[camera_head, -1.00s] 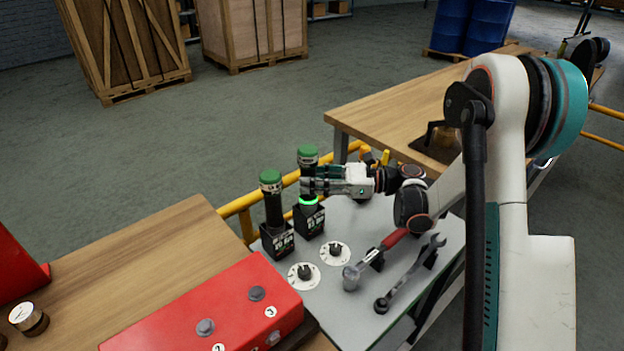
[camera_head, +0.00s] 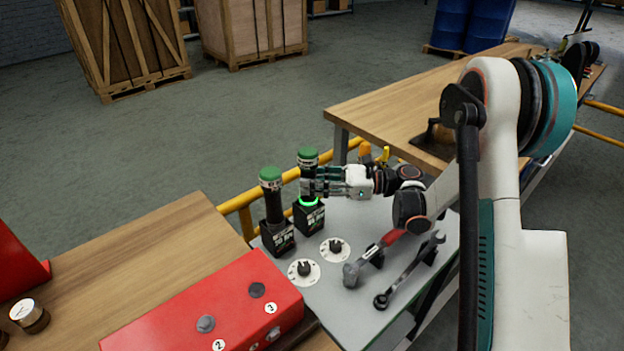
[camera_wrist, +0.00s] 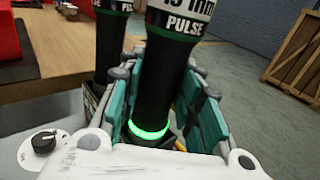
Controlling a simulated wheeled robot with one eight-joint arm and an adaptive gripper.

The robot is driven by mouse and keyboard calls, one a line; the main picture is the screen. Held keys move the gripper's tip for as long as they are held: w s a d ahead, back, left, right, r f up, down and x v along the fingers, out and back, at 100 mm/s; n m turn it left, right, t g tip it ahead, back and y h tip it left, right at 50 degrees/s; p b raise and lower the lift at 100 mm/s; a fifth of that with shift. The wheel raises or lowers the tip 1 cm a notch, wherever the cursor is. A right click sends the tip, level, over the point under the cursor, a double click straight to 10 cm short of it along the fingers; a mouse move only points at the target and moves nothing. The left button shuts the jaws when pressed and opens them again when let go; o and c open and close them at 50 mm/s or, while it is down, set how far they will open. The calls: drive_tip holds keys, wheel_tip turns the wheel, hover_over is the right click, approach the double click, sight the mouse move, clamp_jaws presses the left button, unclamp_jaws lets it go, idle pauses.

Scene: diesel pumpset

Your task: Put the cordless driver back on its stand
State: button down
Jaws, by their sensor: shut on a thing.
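My gripper (camera_head: 312,186) is shut on the handle of the right-hand cordless driver (camera_head: 307,164), a dark upright cylinder with a green cap. Its foot meets a black labelled block, the stand (camera_head: 309,219), with a glowing green ring at the joint. I cannot tell whether it is fully seated. In the wrist view the driver (camera_wrist: 163,80) stands between my teal finger pads (camera_wrist: 164,95), and the ring glows below them. A similar driver (camera_head: 271,205) stands on its own black block (camera_head: 277,239) to the left, without a glow.
The blocks stand on a grey tray (camera_head: 335,290) with two white dials (camera_head: 335,249), a red-handled hammer (camera_head: 366,262) and a wrench (camera_head: 410,270). A red box (camera_head: 215,315) is at front left. A yellow rail (camera_head: 235,205) runs behind.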

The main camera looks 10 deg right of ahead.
drive_tip(key=shift+f, duration=0.15)
drive_tip(key=c, duration=1.1)
unclamp_jaws()
drive_tip(key=d, duration=0.4)
drive_tip(key=s+d, duration=0.1)
drive_tip(key=d, duration=0.3)
drive_tip(key=s+d, duration=0.1)
drive_tip(key=d, duration=0.3)
drive_tip(key=shift+w, duration=0.1)
